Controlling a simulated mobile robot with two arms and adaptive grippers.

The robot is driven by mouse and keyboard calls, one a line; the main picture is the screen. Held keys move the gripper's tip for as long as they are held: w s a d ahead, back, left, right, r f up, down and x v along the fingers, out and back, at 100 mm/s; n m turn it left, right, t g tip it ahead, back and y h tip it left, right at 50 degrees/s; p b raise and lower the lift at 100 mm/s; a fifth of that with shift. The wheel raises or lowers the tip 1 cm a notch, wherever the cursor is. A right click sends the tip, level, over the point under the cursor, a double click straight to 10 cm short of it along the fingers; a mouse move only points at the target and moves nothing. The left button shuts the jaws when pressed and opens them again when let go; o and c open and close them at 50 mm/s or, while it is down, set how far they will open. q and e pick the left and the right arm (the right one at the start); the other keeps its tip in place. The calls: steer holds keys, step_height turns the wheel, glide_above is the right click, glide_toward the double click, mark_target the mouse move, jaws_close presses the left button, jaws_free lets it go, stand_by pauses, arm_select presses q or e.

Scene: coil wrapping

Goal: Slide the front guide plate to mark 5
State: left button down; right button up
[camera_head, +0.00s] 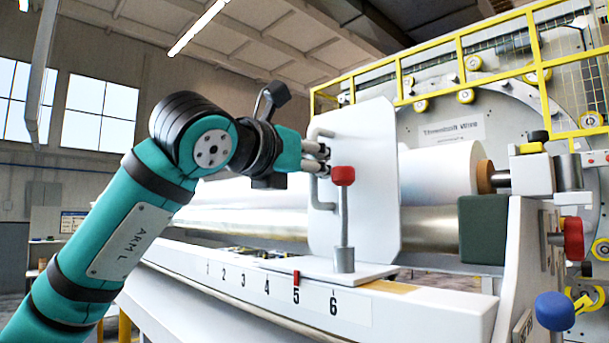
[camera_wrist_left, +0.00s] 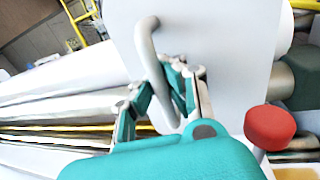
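The front guide plate (camera_head: 365,190) is a white upright panel on a flat white base (camera_head: 325,270) over the numbered scale (camera_head: 270,290). The base's red pointer (camera_head: 296,277) stands above the 5. A bent grey handle (camera_head: 318,197) sits on the plate's left side and also shows in the wrist view (camera_wrist_left: 146,42). My left gripper (camera_head: 322,159) is at this handle. In the wrist view its fingers (camera_wrist_left: 162,88) are spread on either side of the bar, with a gap visible. A red-knobbed lever (camera_head: 343,176) rises from the base. My right gripper is out of view.
A shiny roller (camera_head: 250,222) runs behind the plate. A dark green block (camera_head: 483,230), a red knob (camera_head: 573,239) and a blue knob (camera_head: 555,311) are at the right. Yellow railing (camera_head: 430,75) stands behind.

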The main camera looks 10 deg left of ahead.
arm_select(q)
steer(key=shift+f, duration=0.1)
steer(key=c, duration=2)
jaws_free()
steer(key=o, duration=0.7)
steer(key=shift+s+a, duration=0.15)
steer(key=shift+a, duration=0.1)
steer(key=shift+c, duration=0.2)
steer(key=v, duration=1.2)
